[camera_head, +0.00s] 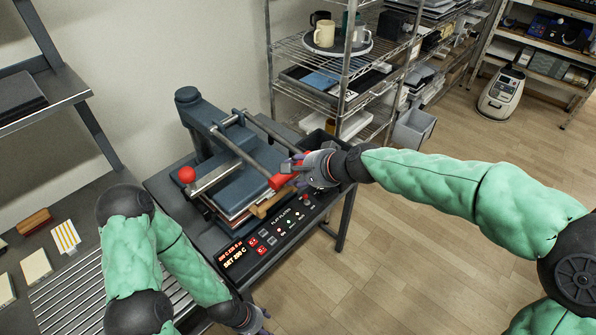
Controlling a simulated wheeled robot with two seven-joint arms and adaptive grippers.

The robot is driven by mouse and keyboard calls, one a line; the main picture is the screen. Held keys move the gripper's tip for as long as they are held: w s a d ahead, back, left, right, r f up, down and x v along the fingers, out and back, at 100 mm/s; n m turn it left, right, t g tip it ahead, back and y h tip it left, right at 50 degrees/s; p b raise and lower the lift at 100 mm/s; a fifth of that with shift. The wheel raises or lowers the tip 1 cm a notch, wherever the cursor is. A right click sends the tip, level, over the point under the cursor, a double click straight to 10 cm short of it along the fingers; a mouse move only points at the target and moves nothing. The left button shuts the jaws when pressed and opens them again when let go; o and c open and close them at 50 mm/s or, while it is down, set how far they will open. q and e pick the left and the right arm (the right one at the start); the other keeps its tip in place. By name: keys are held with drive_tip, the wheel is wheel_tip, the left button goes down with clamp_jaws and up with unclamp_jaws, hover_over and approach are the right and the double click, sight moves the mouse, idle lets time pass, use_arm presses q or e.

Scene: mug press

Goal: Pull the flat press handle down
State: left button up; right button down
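The flat press (202,125) stands on a dark stand in the middle. Its press handle (278,182) has two metal bars running forward to a red grip, held out above the blue upper plate (245,180). My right gripper (296,168) is at the red grip, with its fingers overlapping it. The fingers hide part of the grip, so I cannot tell how far they are closed. My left gripper (262,322) is low at the bottom edge, in front of the press and away from the handle. Its fingers are mostly cut off or hidden.
A control panel (275,235) with lit red digits faces front. A red ball knob (187,174) is at the press's left. A wire shelf (330,85) with mugs stands behind on the right. A slatted table (75,290) with small blocks is at left.

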drive_tip(key=shift+s+f+b, duration=0.2)
drive_tip(key=shift+f, duration=0.4)
drive_tip(key=shift+s+f+b, duration=0.15)
drive_tip(key=shift+f, duration=0.4)
drive_tip(key=c, duration=0.6)
unclamp_jaws()
drive_tip(key=shift+w+f, duration=0.1)
drive_tip(key=shift+w, duration=0.05)
drive_tip(key=shift+w+a, duration=0.15)
drive_tip(key=shift+w, duration=0.1)
drive_tip(key=shift+r, duration=0.3)
drive_tip(key=shift+r, duration=0.15)
drive_tip(key=v, duration=1.2)
